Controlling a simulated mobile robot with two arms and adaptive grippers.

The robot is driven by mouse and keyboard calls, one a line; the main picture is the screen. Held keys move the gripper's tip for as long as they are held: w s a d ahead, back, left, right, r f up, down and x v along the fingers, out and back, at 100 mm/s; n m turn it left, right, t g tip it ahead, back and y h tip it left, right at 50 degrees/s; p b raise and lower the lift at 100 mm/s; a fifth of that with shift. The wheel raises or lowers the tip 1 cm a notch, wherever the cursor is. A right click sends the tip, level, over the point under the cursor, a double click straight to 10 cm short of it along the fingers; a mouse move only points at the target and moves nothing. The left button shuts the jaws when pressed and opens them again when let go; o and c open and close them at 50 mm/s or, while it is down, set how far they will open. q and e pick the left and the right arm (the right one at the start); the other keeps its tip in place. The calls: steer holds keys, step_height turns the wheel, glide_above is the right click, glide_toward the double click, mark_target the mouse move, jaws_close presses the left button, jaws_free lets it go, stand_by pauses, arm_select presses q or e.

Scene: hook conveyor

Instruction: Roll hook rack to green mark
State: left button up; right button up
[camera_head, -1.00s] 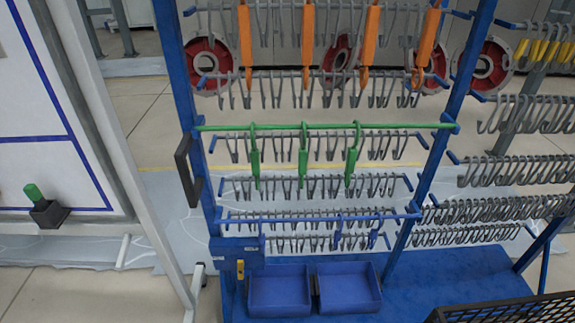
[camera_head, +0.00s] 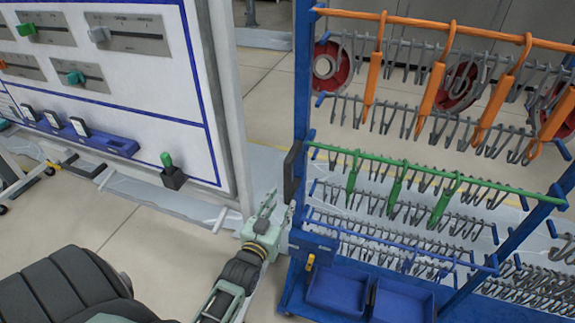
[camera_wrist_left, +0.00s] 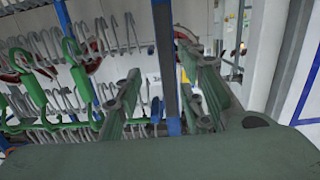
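The blue hook rack (camera_head: 303,70) stands at right in the head view, with orange, green and blue rails of hooks. A dark handle (camera_head: 292,172) is on its left post; a dark upright bar (camera_wrist_left: 165,60), seemingly this handle, also shows in the left wrist view. My left gripper (camera_head: 275,208) is just below and left of the handle in the head view. In the wrist view its fingers (camera_wrist_left: 165,98) are apart, with the bar and blue post seen between them; contact is not clear. I see no green floor mark. My right gripper is out of view.
A white panel (camera_head: 150,90) with sliders and a grey frame stands left of the rack. A green-topped knob (camera_head: 168,162) sits at its lower edge. Two blue bins (camera_head: 338,292) are at the rack's base. Tiled floor (camera_head: 130,225) lies open in front of the panel.

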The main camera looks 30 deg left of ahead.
mark_target(286, 179)
arm_select(q)
steer(key=shift+t+y, duration=0.3)
steer(key=w+r, duration=0.1)
steer(key=w, duration=0.1)
steer(key=w+a+r+p, duration=0.1)
steer(key=w, duration=0.1)
steer(key=w+a+r, duration=0.1)
steer(key=w+r, duration=0.1)
steer(key=shift+w+a, duration=0.15)
steer(key=shift+a, duration=0.05)
steer(key=shift+p+x, duration=0.3)
steer(key=shift+x, duration=0.5)
steer(key=shift+f, duration=0.1)
jaws_close()
